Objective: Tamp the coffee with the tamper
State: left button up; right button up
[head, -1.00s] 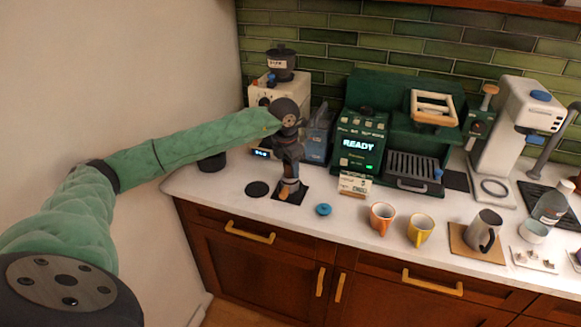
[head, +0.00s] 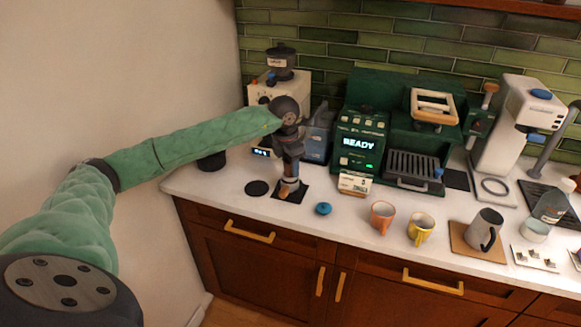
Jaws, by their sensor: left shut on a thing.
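My left gripper (head: 290,180) points straight down over the black square mat (head: 302,194) at the counter's left part. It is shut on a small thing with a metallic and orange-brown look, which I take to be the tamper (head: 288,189). The fingers hide most of it, and I cannot tell whether it touches anything below. Coffee and a filter basket cannot be made out. My right gripper is not in view.
A round black mat (head: 256,188) lies left of the gripper and a blue round piece (head: 323,208) to its right. The grinder (head: 281,92) and green espresso machine (head: 362,143) stand behind. Orange (head: 381,216) and yellow (head: 420,229) mugs stand near the front edge.

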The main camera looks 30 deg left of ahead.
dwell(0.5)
pick_arm(q)
jog(key=shift+b, duration=0.35)
dwell(0.6)
jog(key=shift+f+b, duration=0.75)
jog(key=shift+f, duration=0.3)
dwell(1.5)
jog(key=shift+r, duration=0.1)
jog(key=shift+r+p, duration=0.9)
jog(key=shift+r, duration=2.6)
